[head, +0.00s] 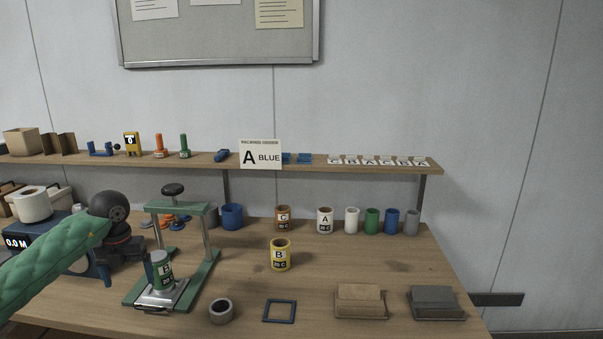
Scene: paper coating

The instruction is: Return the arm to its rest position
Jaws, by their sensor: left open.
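My left arm comes in from the left in a green sleeve. Its dark left gripper (128,272) is over the left part of the bench, open, with nothing seen between its fingers. One finger appears close to the left side of a green cup (163,271) marked B; I cannot tell whether they touch. That cup stands on the silver plate of a green press frame (194,210) with a black knob. My right gripper is not in view.
A yellow B cup (280,256), a grey ring (221,311), a blue square frame (279,311) and two blocks (360,301) lie on the wooden bench (330,263). Several cups line the back. A shelf (300,166) holds an "A BLUE" sign (261,154). A blue scale stands behind my arm.

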